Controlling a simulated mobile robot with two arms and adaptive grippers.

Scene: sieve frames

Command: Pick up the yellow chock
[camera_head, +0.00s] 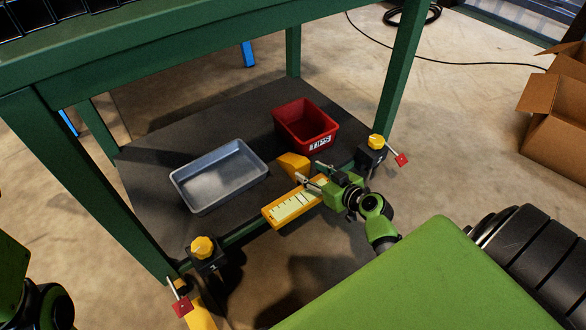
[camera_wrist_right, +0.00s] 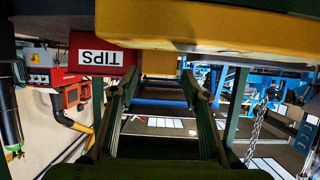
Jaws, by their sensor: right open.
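The yellow chock (camera_head: 293,166) is a wedge-shaped block on the dark lower shelf (camera_head: 225,128), between the grey tray and the red bin. My right gripper (camera_head: 312,173) is open beside it, on its near right side, with the fingers pointing toward it. In the right wrist view, a yellow block (camera_wrist_right: 158,63), apparently the chock, shows beyond and between the spread fingers (camera_wrist_right: 155,88). Nothing is between the fingers, and a small gap seems to remain. Part of my left arm shows at the left edge of the head view, but its gripper does not.
A yellow bar with a pale scale (camera_head: 288,208) lies along the shelf's front edge, close under my right gripper. Clamps with yellow knobs (camera_head: 203,247) stand on both sides. A grey tray (camera_head: 220,177) and a red TIPS bin (camera_head: 305,122) sit on the shelf. Green table legs (camera_head: 400,75) bound the opening.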

